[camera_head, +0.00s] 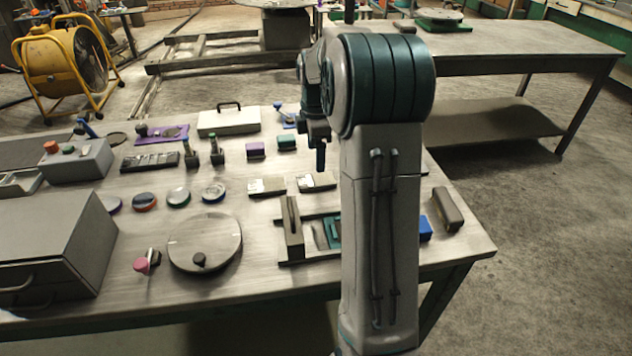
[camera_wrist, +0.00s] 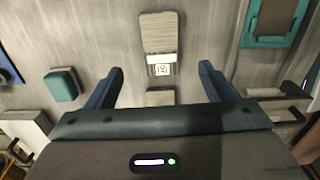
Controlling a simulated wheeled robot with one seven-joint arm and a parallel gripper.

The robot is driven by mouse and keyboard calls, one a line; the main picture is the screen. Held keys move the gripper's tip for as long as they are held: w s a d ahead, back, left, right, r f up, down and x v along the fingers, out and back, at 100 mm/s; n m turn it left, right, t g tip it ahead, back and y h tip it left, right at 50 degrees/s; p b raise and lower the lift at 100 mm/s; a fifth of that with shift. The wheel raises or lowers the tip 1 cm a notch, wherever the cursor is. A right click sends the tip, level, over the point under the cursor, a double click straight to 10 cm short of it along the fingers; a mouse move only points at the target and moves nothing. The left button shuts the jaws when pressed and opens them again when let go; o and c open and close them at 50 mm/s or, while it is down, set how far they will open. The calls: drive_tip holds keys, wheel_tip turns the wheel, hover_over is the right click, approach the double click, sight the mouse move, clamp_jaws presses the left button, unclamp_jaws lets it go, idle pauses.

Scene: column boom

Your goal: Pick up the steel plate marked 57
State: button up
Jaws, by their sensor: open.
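Two flat steel plates lie side by side on the table in the head view, a left one (camera_head: 267,186) and a right one (camera_head: 317,181). In the wrist view a long steel plate (camera_wrist: 160,32) lies ahead of my gripper, with a white label (camera_wrist: 159,70) at its near end; the mark is too small to read surely. A second metal piece (camera_wrist: 160,96) shows between the fingers, mostly hidden by the gripper body. My gripper (camera_wrist: 160,84) is open and empty, above the table. In the head view my gripper (camera_head: 320,158) hangs just beyond the right plate.
A teal block (camera_wrist: 62,84) lies left in the wrist view, a teal holder (camera_wrist: 275,40) upper right. In the head view, a rack (camera_head: 293,240) stands nearer, a purple block (camera_head: 256,150) farther, and round discs (camera_head: 178,197) to the left. My arm hides part of the table.

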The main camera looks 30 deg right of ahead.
sight(316, 179)
wheel_tip(316, 179, down, 8)
drive_tip(key=shift+r, duration=0.1)
idle(0.4)
drive_tip(key=c, duration=1.5)
